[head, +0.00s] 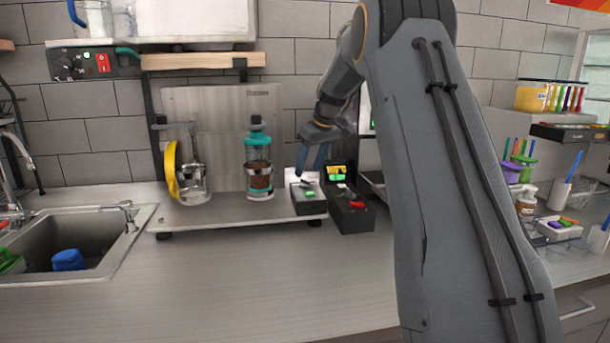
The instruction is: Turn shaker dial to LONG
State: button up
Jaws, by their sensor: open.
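The shaker (259,170), with a teal lid and dark brown contents, stands upright on the metal platform at the back of the counter. To its right is a small dark control box (309,203) with a lit green patch on top. Beside it stands a black box (352,217) with a lit yellow-green display and a red switch. My gripper (311,170) points down just above the smaller control box, its two blue-grey fingers apart with nothing visible between them. The dial and any LONG marking are too small to make out.
A glass jar (194,186) and a yellow ring (172,170) are on the platform's left. A sink (75,243) is at the left. A wall control panel (95,65) has a red switch. The front counter (240,285) is clear; my arm hides much of the right.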

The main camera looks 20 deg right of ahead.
aim_at(306, 180)
jog(key=shift+p+x, duration=0.45)
jog(key=shift+x, duration=1.55)
jog(key=c, duration=1)
jog(key=shift+c, duration=0.2)
